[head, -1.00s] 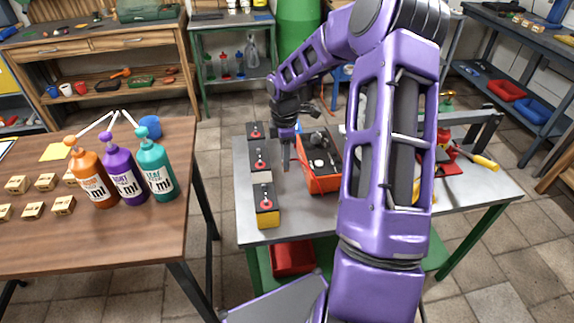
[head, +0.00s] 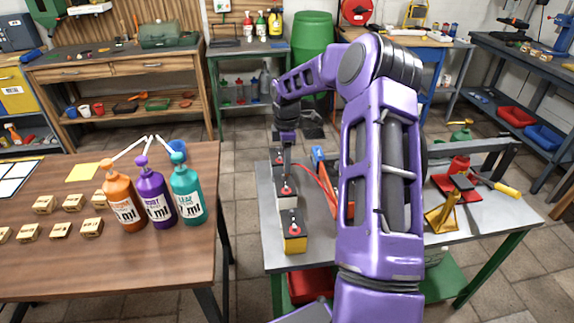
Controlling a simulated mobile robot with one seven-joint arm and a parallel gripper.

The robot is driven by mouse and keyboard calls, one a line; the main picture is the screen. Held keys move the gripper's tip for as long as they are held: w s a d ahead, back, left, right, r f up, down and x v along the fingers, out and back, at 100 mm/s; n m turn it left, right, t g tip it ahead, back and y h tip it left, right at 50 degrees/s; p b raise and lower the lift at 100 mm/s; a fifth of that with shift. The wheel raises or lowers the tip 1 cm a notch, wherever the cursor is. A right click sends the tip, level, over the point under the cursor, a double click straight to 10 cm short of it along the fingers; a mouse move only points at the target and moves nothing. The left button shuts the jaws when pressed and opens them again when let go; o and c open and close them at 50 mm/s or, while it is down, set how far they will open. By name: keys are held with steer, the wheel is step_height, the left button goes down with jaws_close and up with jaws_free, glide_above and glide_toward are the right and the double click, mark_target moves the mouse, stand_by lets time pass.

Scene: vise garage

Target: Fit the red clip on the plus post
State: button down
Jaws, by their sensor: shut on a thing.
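Each battery bears a red piece on top, as on the near yellow-based battery (head: 294,243) and the far one (head: 278,157). I cannot tell which post is the plus post, or whether the clip touches one.
A red vise (head: 459,181) and a yellow-handled tool (head: 506,189) are on the bench's right. Bottles (head: 156,200) stand on the wooden table (head: 130,270) at left.

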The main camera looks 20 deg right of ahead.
mark_target(286, 187)
steer(key=shift+f, duration=1.15)
steer(key=shift+f+b, duration=0.9)
steer(key=shift+f, duration=0.35)
steer(key=shift+f, duration=0.4)
steer(key=shift+f, duration=0.6)
steer(key=shift+f, duration=0.35)
stand_by(0.6)
jaws_free()
stand_by(0.5)
